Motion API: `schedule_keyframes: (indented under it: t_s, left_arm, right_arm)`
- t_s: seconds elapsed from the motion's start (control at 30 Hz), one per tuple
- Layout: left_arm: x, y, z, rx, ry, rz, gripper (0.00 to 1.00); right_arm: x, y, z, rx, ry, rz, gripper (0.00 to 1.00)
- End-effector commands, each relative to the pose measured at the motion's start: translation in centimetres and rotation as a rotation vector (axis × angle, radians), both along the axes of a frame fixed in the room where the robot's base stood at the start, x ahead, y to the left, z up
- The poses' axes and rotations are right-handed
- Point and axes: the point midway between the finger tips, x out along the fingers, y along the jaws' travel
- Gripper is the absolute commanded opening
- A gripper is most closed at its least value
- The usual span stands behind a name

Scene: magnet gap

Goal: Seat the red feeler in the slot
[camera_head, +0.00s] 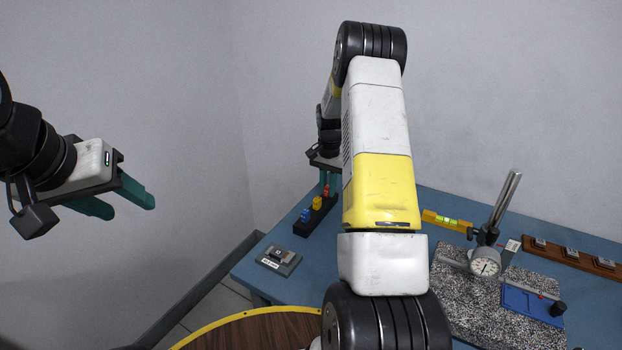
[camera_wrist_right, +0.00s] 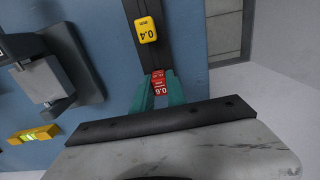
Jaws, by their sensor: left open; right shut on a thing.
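The red feeler (camera_wrist_right: 158,82), marked 0.6, is between the teal fingertips of my right gripper (camera_wrist_right: 155,92) in the right wrist view. The gripper is shut on it at the end of the black rack (camera_wrist_right: 155,57); I cannot tell whether the feeler is clear of the rack. The red feeler (camera_head: 326,190) also shows in the head view below my right gripper (camera_head: 325,178), partly behind my right arm. My left gripper (camera_head: 128,207) is open and empty in the air at the far left. I cannot make out a slot for certain.
A yellow feeler (camera_wrist_right: 146,29) and a blue feeler (camera_head: 305,215) stand in the rack. A grey block in a dark frame (camera_wrist_right: 45,80) sits beside it. A small labelled device (camera_head: 278,260), a yellow level (camera_head: 447,220) and a dial gauge (camera_head: 485,263) stand on the blue table.

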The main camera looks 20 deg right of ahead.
Motion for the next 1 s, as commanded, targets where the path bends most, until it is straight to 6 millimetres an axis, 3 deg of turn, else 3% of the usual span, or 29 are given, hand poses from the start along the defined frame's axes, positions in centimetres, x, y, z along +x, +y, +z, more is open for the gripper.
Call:
schedule_keyframes:
  t_s: [0.47,0.5,0.6,0.8,1.0]
  left_arm:
    - [0.00,0.00,0.00,0.000,0.000,0.000,0.50]
    - [0.00,0.00,0.00,0.000,0.000,0.000,0.50]
    - [0.00,0.00,0.00,0.000,0.000,0.000,0.50]
    - [0.00,0.00,0.00,0.000,0.000,0.000,0.50]
    - [0.00,0.00,0.00,0.000,0.000,0.000,0.50]
  right_arm:
    - [0.00,0.00,-0.38,0.000,0.000,0.000,0.00]
    - [0.00,0.00,-0.36,0.000,0.000,0.000,0.25]
    - [0.00,0.00,-0.36,0.000,0.000,0.000,0.43]
    - [0.00,0.00,-0.36,0.000,0.000,0.000,0.43]
    - [0.00,0.00,-0.36,0.000,0.000,0.000,0.19]
